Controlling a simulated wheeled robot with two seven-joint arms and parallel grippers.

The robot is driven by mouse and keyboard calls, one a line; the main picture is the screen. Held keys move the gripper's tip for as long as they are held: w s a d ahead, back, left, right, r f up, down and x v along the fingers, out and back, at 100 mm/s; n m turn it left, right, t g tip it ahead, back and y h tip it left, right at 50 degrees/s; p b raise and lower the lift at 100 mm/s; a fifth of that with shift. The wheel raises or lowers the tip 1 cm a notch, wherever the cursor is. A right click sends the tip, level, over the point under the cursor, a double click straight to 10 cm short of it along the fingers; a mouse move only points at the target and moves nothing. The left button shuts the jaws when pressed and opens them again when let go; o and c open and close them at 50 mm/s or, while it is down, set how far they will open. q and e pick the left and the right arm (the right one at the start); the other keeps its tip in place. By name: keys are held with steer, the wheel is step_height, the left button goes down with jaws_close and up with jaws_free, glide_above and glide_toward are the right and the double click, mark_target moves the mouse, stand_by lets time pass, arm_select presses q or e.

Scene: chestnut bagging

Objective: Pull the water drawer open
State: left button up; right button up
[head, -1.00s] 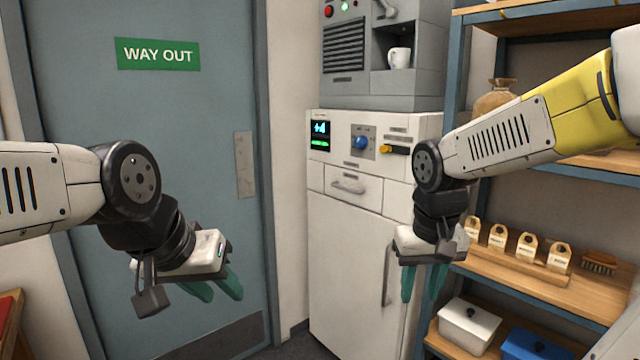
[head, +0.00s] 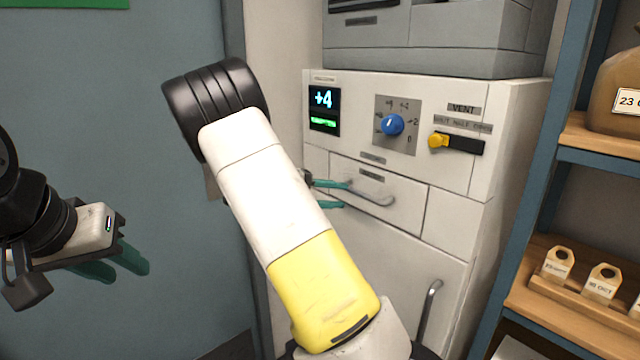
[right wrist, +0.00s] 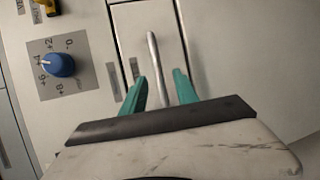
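The drawer (head: 408,215), a white front with a small plate I cannot read, sits closed flush in the white cabinet below the dial panel. Its bar handle (head: 372,197) shows in the head view; in the right wrist view the handle (right wrist: 153,52) runs up between the fingers. My right gripper (head: 338,195) is open, teal fingers at the left end of the handle, one on each side of the bar. A gap shows beside the bar in the right wrist view (right wrist: 160,88). My left gripper (head: 130,262) is open and empty, away at the left before the door.
Above the drawer are a lit display (head: 324,110), a blue dial (head: 392,125) and a yellow vent lever (head: 440,141). A lower door handle (head: 428,312) stands below. Wooden shelves (head: 560,285) with tags flank the right. My right forearm covers the cabinet's lower left.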

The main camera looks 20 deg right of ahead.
mark_target(357, 194)
steer(key=x, duration=0.5)
steer(key=w+x, duration=0.1)
steer(key=x, duration=0.1)
steer(key=shift+d+r, duration=0.1)
steer(key=shift+d, duration=0.2)
jaws_close()
stand_by(1.2)
